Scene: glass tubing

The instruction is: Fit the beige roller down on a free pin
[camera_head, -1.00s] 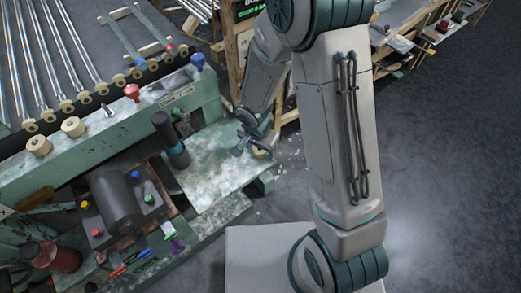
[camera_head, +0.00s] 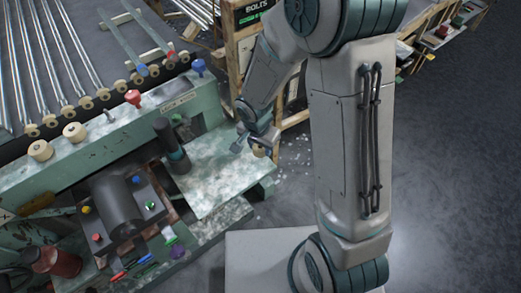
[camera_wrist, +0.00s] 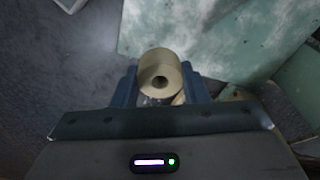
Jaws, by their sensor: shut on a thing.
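My gripper (camera_head: 250,147) is shut on the beige roller (camera_head: 260,151), just off the right edge of the green bench plate. In the wrist view the roller (camera_wrist: 160,72) sits between the blue fingers, its round end with the dark bore facing the camera. A bit of another beige surface shows under it; I cannot tell what it is. On the green rail (camera_head: 90,150) at left stand two beige rollers, one (camera_head: 40,150) and another (camera_head: 74,132). A small bare metal pin (camera_head: 109,115) stands to their right, with no roller on it.
A red knob (camera_head: 133,98) and a blue knob (camera_head: 198,67) rise from the rail beyond the pin. A dark upright cylinder (camera_head: 167,138) stands between my gripper and the rail. Glass tubes (camera_head: 62,55) lie behind the rail. The pale-specked plate (camera_head: 212,172) is mostly clear.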

